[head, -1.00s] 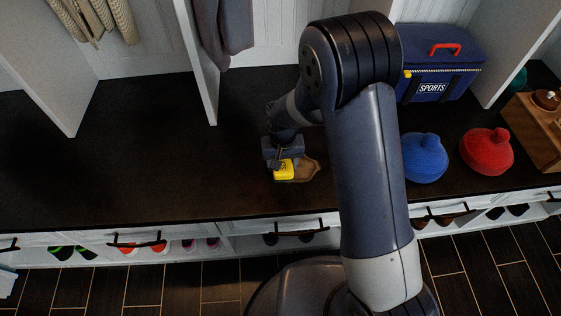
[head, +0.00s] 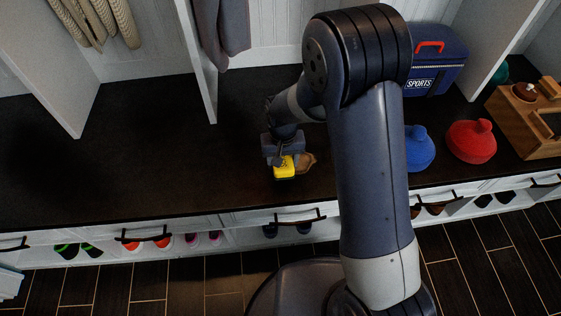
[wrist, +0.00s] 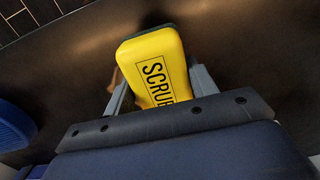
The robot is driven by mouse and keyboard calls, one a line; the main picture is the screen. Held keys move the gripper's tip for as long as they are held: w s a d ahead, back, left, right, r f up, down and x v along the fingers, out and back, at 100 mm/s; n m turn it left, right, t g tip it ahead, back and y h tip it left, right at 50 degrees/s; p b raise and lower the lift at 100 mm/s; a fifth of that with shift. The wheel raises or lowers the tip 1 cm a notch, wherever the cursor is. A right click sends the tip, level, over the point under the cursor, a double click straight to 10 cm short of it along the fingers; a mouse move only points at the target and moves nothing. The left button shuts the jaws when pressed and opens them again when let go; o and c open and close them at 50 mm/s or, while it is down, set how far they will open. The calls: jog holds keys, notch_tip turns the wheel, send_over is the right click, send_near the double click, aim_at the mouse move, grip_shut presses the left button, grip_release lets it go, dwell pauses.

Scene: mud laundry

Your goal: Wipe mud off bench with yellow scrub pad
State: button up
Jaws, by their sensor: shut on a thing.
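The yellow scrub pad (head: 285,168), marked SCRUB, is in my gripper (head: 283,155) low over the dark bench top (head: 130,150), near its front edge. In the wrist view the pad (wrist: 158,62) sits between the two fingers of my gripper (wrist: 160,80), with a dark layer along its far edge. A brown mud patch (head: 306,161) shows on the bench just right of the pad; the pad and gripper may hide part of it. I cannot tell for certain whether the pad touches the bench.
A blue knit hat (head: 420,150) and a red knit hat (head: 470,142) stand to the right, with a blue SPORTS bag (head: 437,65) behind and a wooden box (head: 525,125) at far right. White dividers (head: 197,60) rise at the back. The bench's left part is clear.

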jog(key=shift+r+p, duration=0.95)
jog(key=shift+r, duration=0.65)
